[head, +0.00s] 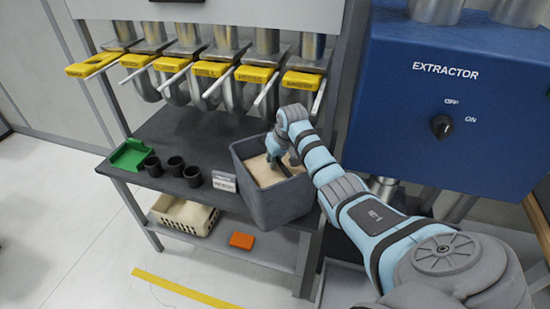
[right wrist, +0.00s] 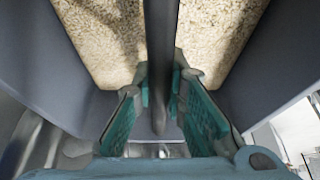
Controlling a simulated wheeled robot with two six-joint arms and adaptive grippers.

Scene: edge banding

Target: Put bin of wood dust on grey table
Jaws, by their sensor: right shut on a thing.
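The bin of wood dust (head: 282,205) is a dark grey, open-topped box with pale dust inside. It is at the right end of the dark grey table (head: 190,125) in the head view, its near side beyond the table's front edge. I cannot tell whether its base touches the table. My right gripper (head: 281,160) is over the bin's opening. In the right wrist view, its teal-padded fingers (right wrist: 160,90) are shut on the bin's dark handle bar (right wrist: 161,45), with wood dust (right wrist: 100,40) on both sides. My left gripper is out of view.
Black cups (head: 174,166), a green tray (head: 129,155) and a small label sign (head: 224,182) stand left of the bin. Yellow-tagged duct gates (head: 210,69) line the back. A cream basket (head: 184,214) and an orange box (head: 242,240) are below. The blue extractor (head: 450,100) is at right.

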